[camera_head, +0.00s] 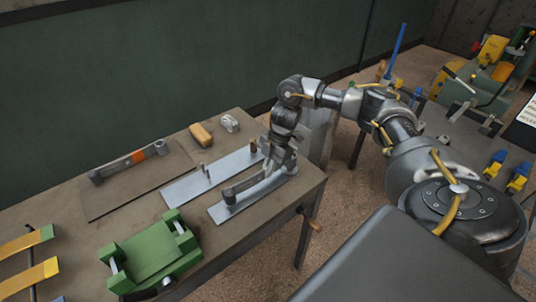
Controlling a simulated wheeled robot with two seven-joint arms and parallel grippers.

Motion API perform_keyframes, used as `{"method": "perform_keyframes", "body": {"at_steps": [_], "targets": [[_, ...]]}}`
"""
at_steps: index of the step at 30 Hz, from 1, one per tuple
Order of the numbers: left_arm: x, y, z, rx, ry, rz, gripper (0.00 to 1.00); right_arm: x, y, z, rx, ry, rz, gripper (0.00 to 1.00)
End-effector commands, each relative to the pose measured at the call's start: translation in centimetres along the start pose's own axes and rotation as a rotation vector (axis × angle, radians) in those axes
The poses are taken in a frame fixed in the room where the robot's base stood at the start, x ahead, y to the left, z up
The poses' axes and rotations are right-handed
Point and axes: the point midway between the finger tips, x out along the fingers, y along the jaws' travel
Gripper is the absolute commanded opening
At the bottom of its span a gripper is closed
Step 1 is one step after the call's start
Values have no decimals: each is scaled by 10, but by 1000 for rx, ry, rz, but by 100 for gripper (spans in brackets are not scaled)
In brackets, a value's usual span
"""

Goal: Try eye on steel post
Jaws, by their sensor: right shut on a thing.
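My right gripper (272,168) reaches down over the bench from the right and is shut on a grey leaf bar (248,183). The bar's left end has a rounded eye (229,195) low over the front steel plate (222,212); I cannot tell whether the eye is around a post or beside it. Behind it lies a longer steel plate (185,190) with short upright posts (203,169). The gripper and wrist partly hide the bar's right end. My left gripper is out of view.
A green fixture (150,257) stands in front, near yellow-green strips (30,278). A tan block (201,134) sits at the back. A second bench with tools is at right.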

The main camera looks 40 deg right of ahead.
Motion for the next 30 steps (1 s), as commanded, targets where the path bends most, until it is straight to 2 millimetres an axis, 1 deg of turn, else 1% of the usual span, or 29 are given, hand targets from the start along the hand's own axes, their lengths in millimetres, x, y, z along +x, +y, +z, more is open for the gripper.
{"method": "perform_keyframes", "body": {"at_steps": [26, 27, 30], "targets": [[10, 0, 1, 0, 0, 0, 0, 16, 1, 6, -1, 2, 4, 0], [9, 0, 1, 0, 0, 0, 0, 16, 1, 6, -1, 2, 4, 10], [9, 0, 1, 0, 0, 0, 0, 16, 1, 6, -1, 1, 3, 23]]}}
